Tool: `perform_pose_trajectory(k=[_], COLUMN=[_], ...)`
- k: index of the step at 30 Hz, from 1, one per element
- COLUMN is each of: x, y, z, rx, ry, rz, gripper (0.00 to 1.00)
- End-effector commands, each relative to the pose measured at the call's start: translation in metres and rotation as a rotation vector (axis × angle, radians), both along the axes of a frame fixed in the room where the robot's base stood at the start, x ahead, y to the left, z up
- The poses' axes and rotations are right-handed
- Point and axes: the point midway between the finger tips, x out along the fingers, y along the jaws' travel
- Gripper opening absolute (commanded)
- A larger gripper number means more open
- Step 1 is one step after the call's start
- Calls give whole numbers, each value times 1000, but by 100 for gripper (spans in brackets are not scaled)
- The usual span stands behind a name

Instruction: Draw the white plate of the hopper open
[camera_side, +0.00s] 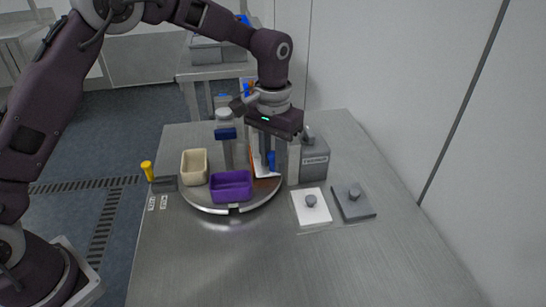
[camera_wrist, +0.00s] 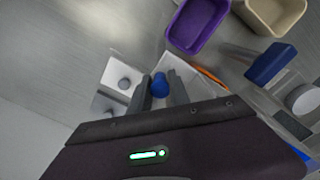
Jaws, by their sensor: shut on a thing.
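My gripper (camera_side: 268,166) points down at the back right of the round turntable. In the wrist view its fingers (camera_wrist: 161,84) are closed on a blue knob (camera_wrist: 159,87), which also shows in the side view (camera_side: 271,158). A white tray-like piece with an orange edge (camera_wrist: 183,72) lies just beyond the knob; whether they are joined is unclear. A white plate with a grey knob (camera_side: 318,214) lies flat on the table at front right, apart from the gripper. A grey labelled box (camera_side: 315,161) stands behind it. I cannot tell which part is the hopper.
A purple bin (camera_side: 231,187) and a cream bin (camera_side: 194,167) sit on the turntable (camera_side: 236,208). A post with a blue block (camera_side: 226,133) stands behind them. A grey plate with a knob (camera_side: 360,211) lies at right. The table's front is clear.

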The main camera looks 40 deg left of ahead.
Motion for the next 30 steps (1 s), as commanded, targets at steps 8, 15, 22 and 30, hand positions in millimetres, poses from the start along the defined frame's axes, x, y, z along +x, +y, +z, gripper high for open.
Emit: perform_pose_trajectory(k=[8,15,22,30], x=[-32,-60,-64,-64], y=[-34,-62,-65,-65], z=[1,1,1,1], rx=[-2,-3,-5,-4], ry=[-2,-4,-2,1], rz=[-5,-2,-2,-2], gripper=[0,0,0,38])
